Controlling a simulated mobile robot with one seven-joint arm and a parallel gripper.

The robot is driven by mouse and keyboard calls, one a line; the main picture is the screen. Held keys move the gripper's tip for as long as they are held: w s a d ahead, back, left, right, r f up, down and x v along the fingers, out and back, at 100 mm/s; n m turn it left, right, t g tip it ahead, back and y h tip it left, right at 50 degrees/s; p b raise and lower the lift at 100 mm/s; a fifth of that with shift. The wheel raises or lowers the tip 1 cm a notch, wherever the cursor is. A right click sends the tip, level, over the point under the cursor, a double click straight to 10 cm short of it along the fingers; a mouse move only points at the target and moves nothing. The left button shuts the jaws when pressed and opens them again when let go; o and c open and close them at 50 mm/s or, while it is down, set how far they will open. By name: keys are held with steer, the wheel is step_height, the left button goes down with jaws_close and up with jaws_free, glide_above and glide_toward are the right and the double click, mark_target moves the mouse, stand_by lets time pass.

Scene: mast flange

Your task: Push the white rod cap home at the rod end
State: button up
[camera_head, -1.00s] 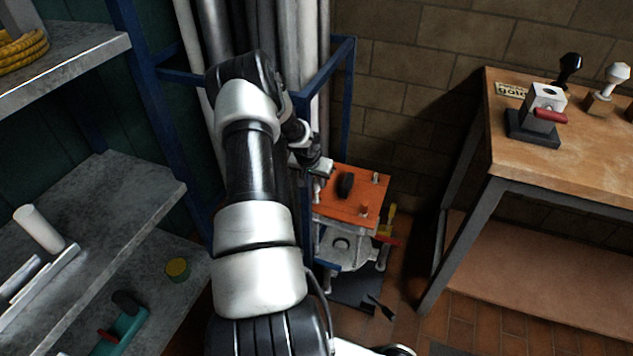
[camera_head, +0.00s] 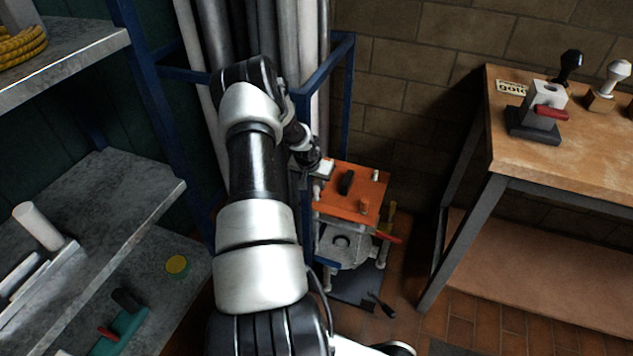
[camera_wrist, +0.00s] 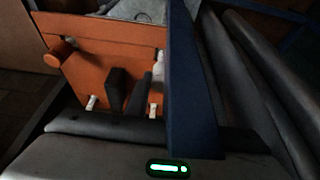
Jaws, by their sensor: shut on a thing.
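My gripper (camera_head: 318,172) is at the left edge of the orange plate (camera_head: 335,207), beside the blue frame. It is shut, and a small pale piece shows at its jaws; this fits the white rod cap, but its outline is too small to make out. The wrist view shows the plate (camera_wrist: 85,75), two white ends (camera_wrist: 91,103) along one edge and a pale one partly behind the blue post.
A blue frame post (camera_wrist: 190,90) and grey pipes (camera_wrist: 265,85) stand close to my wrist. A grey flange (camera_head: 343,243) sits below the plate. The workbench (camera_head: 560,160) is at right, shelves (camera_head: 90,205) at left.

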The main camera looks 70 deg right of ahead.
steer(key=shift+f, duration=1.1)
steer(key=o, duration=1.1)
steer(key=p+v, duration=0.4)
steer(key=v, duration=1.3)
steer(key=shift+r+p, duration=0.2)
steer(key=shift+p, duration=0.1)
steer(key=shift+r, duration=0.1)
